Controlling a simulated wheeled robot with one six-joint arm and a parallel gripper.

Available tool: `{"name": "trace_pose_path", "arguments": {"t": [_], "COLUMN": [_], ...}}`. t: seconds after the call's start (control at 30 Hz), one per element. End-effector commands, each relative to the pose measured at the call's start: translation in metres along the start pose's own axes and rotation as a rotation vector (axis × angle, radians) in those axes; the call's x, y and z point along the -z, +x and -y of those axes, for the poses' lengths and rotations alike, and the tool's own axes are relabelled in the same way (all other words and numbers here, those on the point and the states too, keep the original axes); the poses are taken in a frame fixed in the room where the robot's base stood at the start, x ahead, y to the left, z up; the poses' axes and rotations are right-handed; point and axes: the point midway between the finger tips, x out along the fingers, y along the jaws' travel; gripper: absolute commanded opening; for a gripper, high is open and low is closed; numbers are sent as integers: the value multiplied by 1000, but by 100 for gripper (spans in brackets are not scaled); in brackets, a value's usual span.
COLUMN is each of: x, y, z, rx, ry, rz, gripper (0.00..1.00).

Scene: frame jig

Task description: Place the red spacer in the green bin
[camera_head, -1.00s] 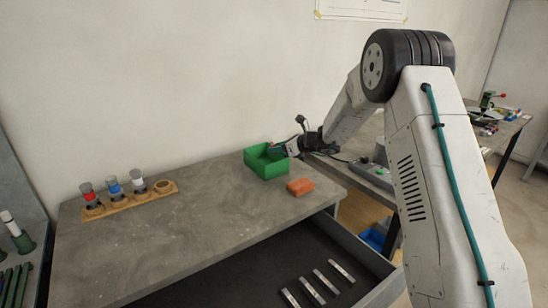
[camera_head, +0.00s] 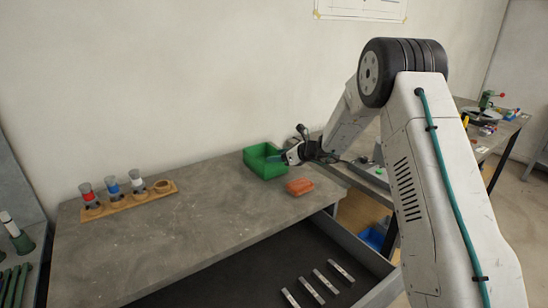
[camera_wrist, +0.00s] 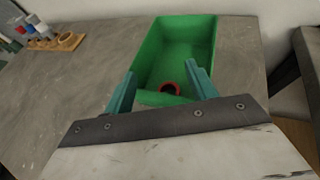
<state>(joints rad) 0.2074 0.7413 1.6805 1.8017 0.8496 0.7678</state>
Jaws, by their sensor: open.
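The green bin (camera_head: 268,168) stands on the grey bench near its back right edge, and it fills the upper middle of the wrist view (camera_wrist: 150,45). The red spacer (camera_wrist: 176,85) is a small ring; it shows in the wrist view inside the bin, close to the near wall, which partly hides it. My gripper (camera_wrist: 160,84) is open, its two teal fingers apart on either side of the ring in the picture. I cannot tell how far above the ring they are. In the head view my gripper (camera_head: 281,157) is at the bin's right side, and the spacer is hidden.
A wooden rack (camera_head: 130,200) with several capped vials stands at the left. An open drawer (camera_head: 250,270) below holds several metal bars. The bench middle is clear.

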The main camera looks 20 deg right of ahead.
Motion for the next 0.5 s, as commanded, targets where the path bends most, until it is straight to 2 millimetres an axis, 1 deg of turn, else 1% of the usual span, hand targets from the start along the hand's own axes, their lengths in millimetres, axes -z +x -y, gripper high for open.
{"name": "trace_pose_path", "arguments": {"t": [0.3,0.4,0.5], "x": [-1,0,0], "y": [-66,-84,-98], "z": [1,0,0], "rx": [4,2,2], "ry": [1,0,1], "rz": [1,0,0], "gripper": [57,57,57]}}
